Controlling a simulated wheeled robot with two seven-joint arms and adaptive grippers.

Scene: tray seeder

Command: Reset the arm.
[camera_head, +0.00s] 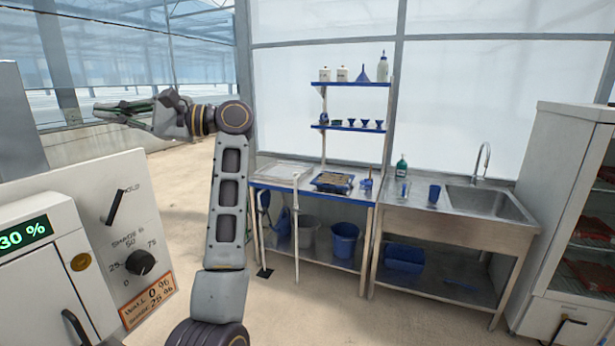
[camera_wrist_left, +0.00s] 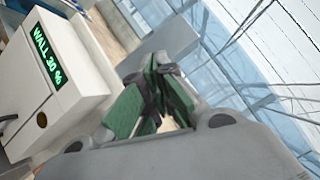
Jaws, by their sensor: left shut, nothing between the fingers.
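My left arm rises from the bottom of the head view and bends left at the top. My left gripper (camera_head: 122,110) points left, in the air above the white machine panel. Its green-padded fingers also show in the left wrist view (camera_wrist_left: 160,90), with their tips together and nothing between them. My right gripper is in neither view.
A white panel (camera_head: 85,205) with a lever and a dial (camera_head: 140,262) stands at the left, beside a box with a green display (camera_head: 22,238). A blue-edged bench (camera_head: 270,180), a sink (camera_head: 490,203) and a white cabinet (camera_head: 570,200) line the back. Open floor lies between.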

